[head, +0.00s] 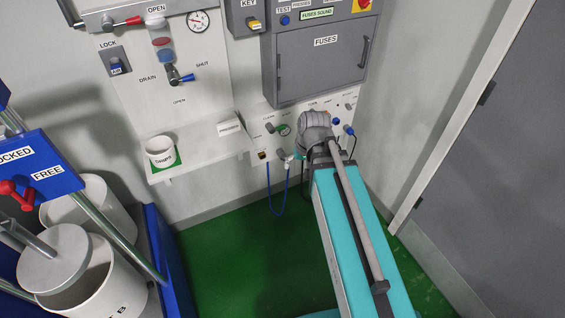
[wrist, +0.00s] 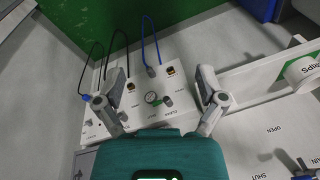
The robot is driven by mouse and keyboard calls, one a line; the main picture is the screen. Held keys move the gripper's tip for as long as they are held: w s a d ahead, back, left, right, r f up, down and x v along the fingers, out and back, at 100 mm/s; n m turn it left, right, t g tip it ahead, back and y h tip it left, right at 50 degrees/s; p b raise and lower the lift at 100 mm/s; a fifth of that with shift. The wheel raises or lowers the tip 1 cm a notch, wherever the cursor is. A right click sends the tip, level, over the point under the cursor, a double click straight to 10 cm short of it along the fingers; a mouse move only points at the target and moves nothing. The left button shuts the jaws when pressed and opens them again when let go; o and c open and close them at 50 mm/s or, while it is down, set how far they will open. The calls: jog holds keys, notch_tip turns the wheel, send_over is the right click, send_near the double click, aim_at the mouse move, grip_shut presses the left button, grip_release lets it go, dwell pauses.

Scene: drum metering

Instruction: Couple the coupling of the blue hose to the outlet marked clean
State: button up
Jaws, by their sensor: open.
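The blue hose (head: 271,195) hangs in a loop below the low wall panel; it also shows in the wrist view (wrist: 156,36). Its grey-blue coupling (wrist: 151,71) is at the panel's lower edge, and it also shows in the head view (head: 287,156). I cannot tell what holds it. In the head view my gripper (head: 317,124) hides part of the panel.
A shelf (head: 201,151) with a white cup (head: 160,150) stands left. The green floor (head: 240,255) below is clear.

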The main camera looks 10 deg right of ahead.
jog(key=w+a+f+m+t+y+b, duration=0.1)
jog(key=w+a+f+t+y+b, duration=0.25)
jog(key=w+f+b, duration=0.85)
jog(key=m+t+b, duration=1.2)
jog(key=m+b, duration=0.1)
jog(key=b, duration=3.6)
send_near(283, 157)
jog(key=w+f, duration=0.1)
jog(key=w, duration=0.1)
jog(key=shift+s+f, duration=0.1)
jog(key=shift+f, duration=0.1)
jog(key=shift+x, duration=4.5)
jog(key=shift+r, duration=0.2)
